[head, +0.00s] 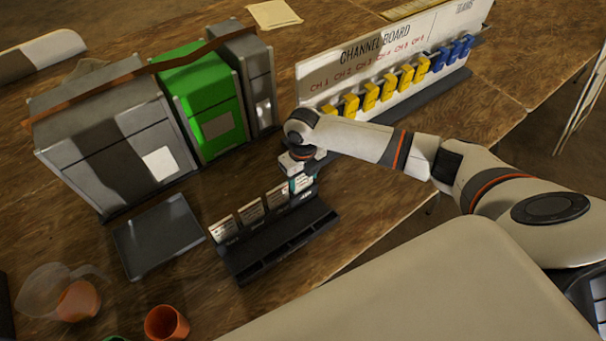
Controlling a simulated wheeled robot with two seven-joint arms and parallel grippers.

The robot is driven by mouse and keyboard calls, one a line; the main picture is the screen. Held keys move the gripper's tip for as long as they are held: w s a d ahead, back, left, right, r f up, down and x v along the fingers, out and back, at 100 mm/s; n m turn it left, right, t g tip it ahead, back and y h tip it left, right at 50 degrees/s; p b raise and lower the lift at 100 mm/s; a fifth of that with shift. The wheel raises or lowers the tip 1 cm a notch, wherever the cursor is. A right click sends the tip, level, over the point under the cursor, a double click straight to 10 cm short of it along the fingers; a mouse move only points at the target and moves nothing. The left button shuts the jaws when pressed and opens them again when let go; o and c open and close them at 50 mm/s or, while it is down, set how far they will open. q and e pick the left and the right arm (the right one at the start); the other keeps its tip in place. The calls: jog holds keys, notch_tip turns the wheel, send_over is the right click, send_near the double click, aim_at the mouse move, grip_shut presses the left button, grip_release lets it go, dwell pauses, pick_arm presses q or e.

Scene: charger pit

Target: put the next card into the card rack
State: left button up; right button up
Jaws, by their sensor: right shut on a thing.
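The black card rack (287,243) lies on the wooden table near the middle of the view. Three white-and-dark cards stand in a row along its back: a left card (222,230), a middle card (251,211) and a right card (277,196). My right gripper (299,172) points down at the rack's far right end. It is shut on a card with a teal part (302,184), in line with the other cards. I cannot tell whether this card's lower edge is inside its slot. The fingers are partly hidden by the wrist. My left gripper is not in view.
A dark flat tray (158,237) lies left of the rack. Behind stand grey and green boxes (208,105) and a channel board (385,65) with yellow and blue pieces. Bare table lies right of the rack.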

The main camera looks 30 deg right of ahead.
jog(key=o, duration=1)
jog(key=shift+o, duration=0.2)
notch_tip(320, 180, up, 12)
jog(key=shift+r+b, duration=0.1)
jog(key=shift+b, duration=0.5)
jog(key=shift+s, duration=0.1)
